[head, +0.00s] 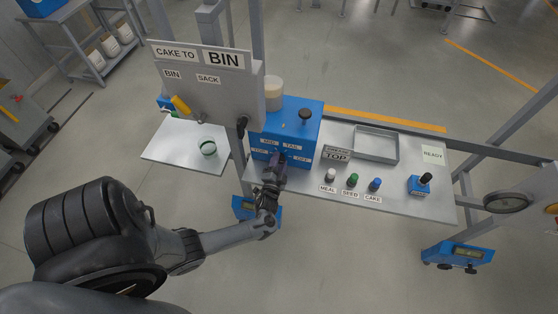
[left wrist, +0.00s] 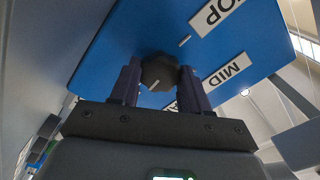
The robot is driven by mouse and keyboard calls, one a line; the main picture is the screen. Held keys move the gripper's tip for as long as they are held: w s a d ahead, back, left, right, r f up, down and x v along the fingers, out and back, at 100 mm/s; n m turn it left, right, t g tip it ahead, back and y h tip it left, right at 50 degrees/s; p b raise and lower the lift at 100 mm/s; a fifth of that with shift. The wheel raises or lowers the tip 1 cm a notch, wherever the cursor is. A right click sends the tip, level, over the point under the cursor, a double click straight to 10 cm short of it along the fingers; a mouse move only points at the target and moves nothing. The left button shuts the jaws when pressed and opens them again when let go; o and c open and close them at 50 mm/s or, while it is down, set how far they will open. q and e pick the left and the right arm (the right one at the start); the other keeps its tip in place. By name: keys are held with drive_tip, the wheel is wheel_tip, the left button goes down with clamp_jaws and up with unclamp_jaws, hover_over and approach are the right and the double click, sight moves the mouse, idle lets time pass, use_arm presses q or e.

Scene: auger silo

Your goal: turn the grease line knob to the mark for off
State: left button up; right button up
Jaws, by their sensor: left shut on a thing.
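The grease line knob (left wrist: 158,72) is dark and ridged, with a white line on its face, on a blue panel in the left wrist view. My left gripper (head: 277,164) is shut on it, one finger on each side. In the head view the gripper is at the front of the blue box (head: 312,121) and hides the knob. Labels around it include TOP (left wrist: 213,14), MID (left wrist: 228,70) and, in the head view, OFF (head: 303,159). The gripper body hides OFF in the wrist view. I cannot tell which mark the white line points to. My right gripper is not in view.
A grey panel (head: 215,105) with a yellow lever (head: 181,105) stands left of the box. MEAL, SEED (head: 352,180) and CAKE knobs, a tray (head: 376,145) and a small blue unit with a black lever (head: 420,185) are on the bench to the right.

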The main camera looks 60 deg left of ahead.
use_arm(q)
drive_tip(key=shift+m, duration=0.5)
drive_tip(key=o, duration=1.1)
drive_tip(key=shift+c, duration=0.2)
drive_tip(key=p+v, duration=0.1)
drive_tip(key=v, duration=0.9)
drive_tip(key=shift+s+d, duration=0.3)
drive_tip(key=shift+s, duration=0.1)
